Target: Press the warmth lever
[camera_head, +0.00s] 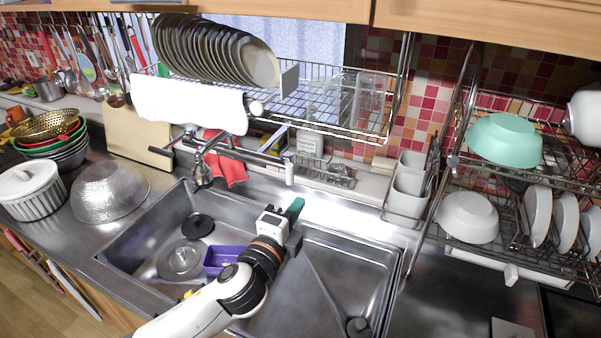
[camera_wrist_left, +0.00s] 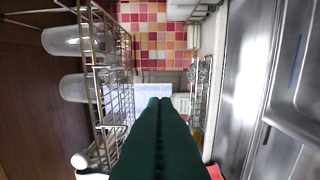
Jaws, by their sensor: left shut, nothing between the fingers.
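The metal mixer tap (camera_head: 200,165) is mounted behind the sink. Its horizontal body runs right to a white-ended part (camera_head: 289,172), and a slim pale lever-like piece (camera_head: 272,139) rises near that end. I cannot tell for sure which part is the warmth lever. My left gripper (camera_head: 295,208) is over the sink, in front of and below the tap's right end, apart from it. Its dark green fingers are shut and empty. In the left wrist view the closed fingers (camera_wrist_left: 159,103) point toward the wall and hide what lies behind them.
A wire dish rack (camera_head: 335,130) with plates and glasses hangs above the tap. A red cloth (camera_head: 232,172) hangs beside the spout. The sink (camera_head: 335,265) holds a purple container (camera_head: 221,260). A utensil holder (camera_head: 407,190) and another rack stand right.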

